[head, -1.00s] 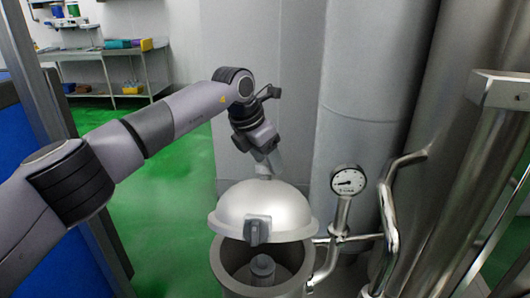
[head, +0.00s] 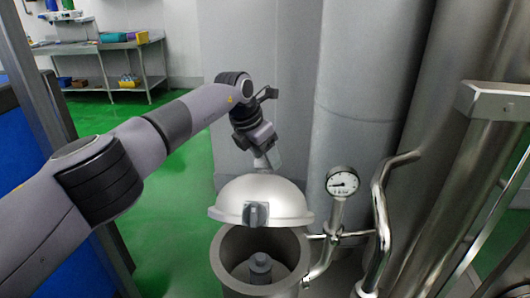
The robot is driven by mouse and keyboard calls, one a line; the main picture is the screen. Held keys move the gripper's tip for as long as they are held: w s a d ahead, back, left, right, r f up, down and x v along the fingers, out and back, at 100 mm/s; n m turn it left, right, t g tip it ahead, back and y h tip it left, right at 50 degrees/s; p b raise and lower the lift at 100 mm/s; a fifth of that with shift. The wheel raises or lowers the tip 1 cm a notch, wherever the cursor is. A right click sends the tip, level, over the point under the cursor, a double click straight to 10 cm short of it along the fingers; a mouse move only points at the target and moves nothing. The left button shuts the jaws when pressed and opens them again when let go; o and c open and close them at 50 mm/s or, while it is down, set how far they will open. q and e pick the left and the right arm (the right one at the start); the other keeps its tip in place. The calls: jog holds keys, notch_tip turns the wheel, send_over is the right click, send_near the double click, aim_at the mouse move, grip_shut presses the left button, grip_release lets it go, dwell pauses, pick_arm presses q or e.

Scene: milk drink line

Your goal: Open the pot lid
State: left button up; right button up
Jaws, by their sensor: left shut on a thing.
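The pot lid (head: 264,198) is a shiny domed metal cover with a dark grey latch (head: 255,214) on its front. It is raised above the pot (head: 228,274), a round metal vessel, and a gap shows between lid and front rim. Inside the pot stands a grey cylindrical part (head: 260,267). My left gripper (head: 263,166) comes down from above and behind the lid and is shut at its top; the lid's dome partly hides the fingertips. My right gripper is not in view.
A pressure gauge (head: 342,182) and bent steel pipes (head: 382,225) stand close to the right of the pot. Large metal cylinders (head: 360,90) rise behind. A steel table (head: 107,47) stands far back left. Green floor (head: 165,190) is clear to the left.

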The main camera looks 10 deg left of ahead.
pick_arm(q)
jog(key=shift+w+a+f, duration=0.1)
jog(key=shift+a+f, duration=0.4)
jog(key=shift+a, duration=0.05)
jog(key=o, duration=1.4)
jog(key=shift+w+a+f, duration=0.1)
jog(key=shift+w, duration=0.05)
jog(key=shift+r, duration=0.2)
jog(key=shift+r, duration=0.1)
jog(key=shift+r, duration=0.5)
jog(key=shift+s+b+v, duration=0.15)
jog(key=shift+b+v, duration=0.15)
jog(key=shift+v, duration=1.15)
jog(key=shift+s+b+v, duration=0.1)
jog(key=shift+b+v, duration=0.2)
jog(key=shift+v, duration=1.15)
